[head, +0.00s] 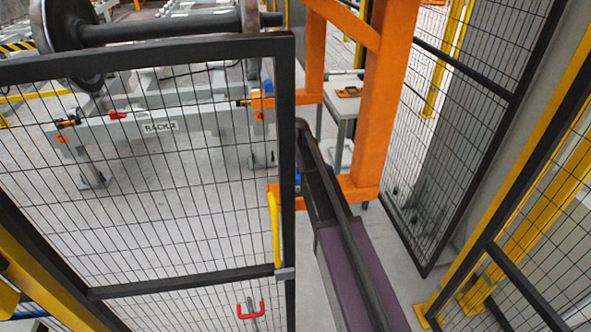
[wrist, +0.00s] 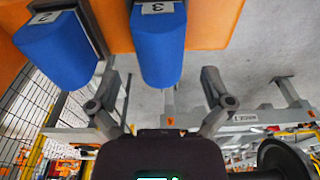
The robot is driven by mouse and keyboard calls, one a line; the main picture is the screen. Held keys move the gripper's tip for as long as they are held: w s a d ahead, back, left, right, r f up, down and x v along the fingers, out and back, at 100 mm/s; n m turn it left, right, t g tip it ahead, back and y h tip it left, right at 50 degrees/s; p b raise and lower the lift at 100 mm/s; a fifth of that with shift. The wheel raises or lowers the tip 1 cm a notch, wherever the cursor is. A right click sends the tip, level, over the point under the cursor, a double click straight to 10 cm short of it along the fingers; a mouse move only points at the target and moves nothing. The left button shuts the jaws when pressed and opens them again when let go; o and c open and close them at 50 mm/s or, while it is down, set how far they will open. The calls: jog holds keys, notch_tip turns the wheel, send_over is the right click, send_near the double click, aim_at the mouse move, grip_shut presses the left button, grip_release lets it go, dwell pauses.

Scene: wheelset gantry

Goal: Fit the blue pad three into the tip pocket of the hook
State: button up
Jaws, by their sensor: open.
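The blue pad three (wrist: 158,48) hangs at the top middle of the wrist view, a rounded blue block with a white label marked 3 beside an orange surface (wrist: 112,22). My gripper (wrist: 158,77) is open, with one dark finger to each side of the pad's lower end in the picture. I cannot tell whether either finger touches it; a gap shows on both sides. In the head view my gripper is hidden. I cannot make out the hook or its tip pocket in either view.
Another blue pad (wrist: 55,50), labelled 2, sits left of pad three, close to the left finger. In the head view a mesh gate (head: 150,200) and an orange post (head: 362,100) stand close to my arm. The grey RACK 2 frame (head: 190,122) lies behind the mesh.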

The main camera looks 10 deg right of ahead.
jog(key=shift+s+r+p, duration=0.25)
jog(key=shift+r+p, duration=1.3)
jog(key=shift+r, duration=0.15)
jog(key=shift+s+r+p, duration=0.2)
jog(key=shift+r+p, duration=1.3)
jog(key=shift+r, duration=0.2)
